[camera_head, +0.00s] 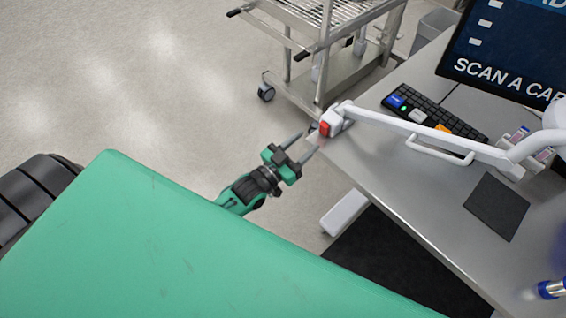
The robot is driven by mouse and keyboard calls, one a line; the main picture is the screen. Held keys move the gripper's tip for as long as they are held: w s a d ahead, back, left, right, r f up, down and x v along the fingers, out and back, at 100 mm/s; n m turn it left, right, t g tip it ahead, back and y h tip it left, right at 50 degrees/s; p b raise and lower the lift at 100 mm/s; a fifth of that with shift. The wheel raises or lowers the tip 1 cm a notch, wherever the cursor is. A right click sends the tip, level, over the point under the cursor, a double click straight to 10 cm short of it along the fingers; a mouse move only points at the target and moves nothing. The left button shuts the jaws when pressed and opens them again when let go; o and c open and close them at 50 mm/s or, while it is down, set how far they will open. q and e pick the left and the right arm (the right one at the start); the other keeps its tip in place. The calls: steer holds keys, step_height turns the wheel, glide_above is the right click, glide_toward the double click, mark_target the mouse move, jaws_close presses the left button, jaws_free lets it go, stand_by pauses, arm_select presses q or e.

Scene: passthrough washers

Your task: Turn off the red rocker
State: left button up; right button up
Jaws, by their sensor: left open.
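The red rocker (324,128) is a small red switch on the end face of a white housing (335,117). The housing sits at the near left corner of the metal table, at the end of a white arm. My left gripper (304,143) is open and empty. Its two fingers point up and right toward the rocker, and their tips look a short way from it. I cannot tell whether a finger touches the housing, or which way the rocker is tipped. My right gripper is not in view.
The steel table (400,170) holds a keyboard (440,115), a monitor (510,50), a dark pad (497,206) and the white arm (430,130) with a handle. A wheeled metal cart (310,75) stands behind. The floor (130,80) on the left is clear.

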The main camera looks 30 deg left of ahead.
arm_select(q)
steer(key=b+v, duration=0.1)
steer(key=v, duration=0.7)
steer(key=shift+b, duration=0.4)
